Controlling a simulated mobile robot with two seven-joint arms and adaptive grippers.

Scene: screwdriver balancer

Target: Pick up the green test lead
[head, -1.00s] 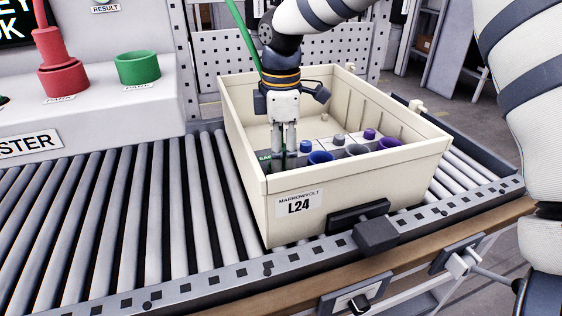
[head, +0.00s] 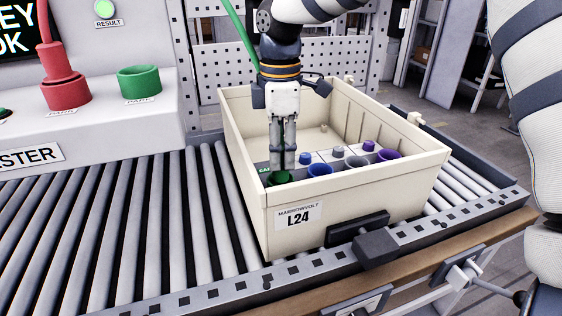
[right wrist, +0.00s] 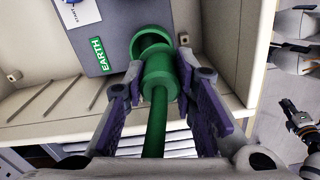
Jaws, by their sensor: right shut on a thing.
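The green test lead has a thick stepped plug (right wrist: 160,78) and a cable running back under my wrist. In the head view its green cable (head: 241,36) rises behind my right arm to the top edge. My right gripper (head: 283,163) points down into the cream crate (head: 340,195) at its front left. It is shut on the plug, one finger on each side in the right wrist view. A green holder (head: 280,178) by the EARTH label (right wrist: 96,58) lies just beyond the plug's tip. I cannot tell if the tip is clear of it. My left gripper is out of view.
Blue (head: 319,171), grey (head: 357,163) and purple (head: 387,155) holders stand beside the green one in the crate. The crate sits on a roller conveyor (head: 130,220). A tester with red (head: 66,92) and green (head: 139,82) sockets stands at the left.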

